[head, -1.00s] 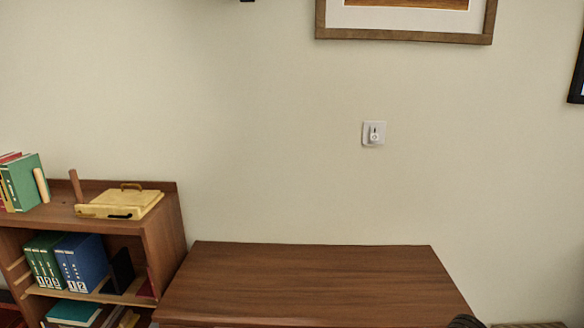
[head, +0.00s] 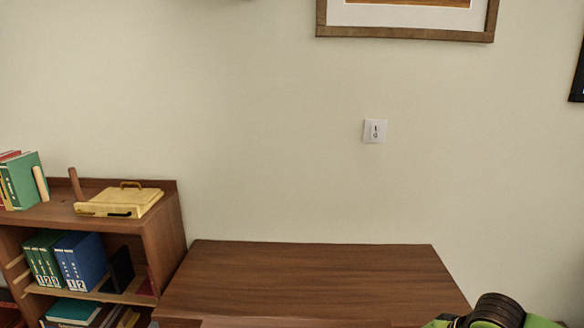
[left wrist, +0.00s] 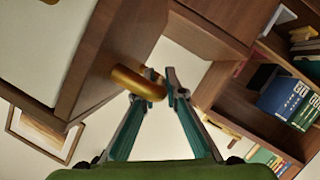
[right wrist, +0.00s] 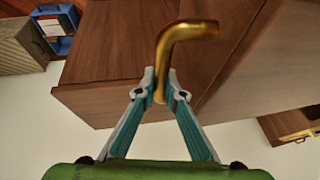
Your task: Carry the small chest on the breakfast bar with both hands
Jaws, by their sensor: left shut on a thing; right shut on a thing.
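The small chest shows as a brown wooden body with brass handles. In the left wrist view, my left gripper (left wrist: 164,82) is shut on one brass handle (left wrist: 138,84) beside a wooden side (left wrist: 105,65). In the right wrist view, my right gripper (right wrist: 160,82) is shut on the other bent brass handle (right wrist: 186,32), against wood (right wrist: 115,60). In the head view, a wooden edge (head: 290,323) shows at the bottom, likely the chest's top; the rest is cut off. Both grippers' fingers are out of the head view; my green right arm shows at bottom right.
A wide brown wooden top (head: 310,275) stands against the wall, its surface clear. A bookshelf (head: 165,225) with books and a yellow box (head: 120,202) stands at its left. A light switch (head: 375,131) and framed picture (head: 405,33) are on the wall.

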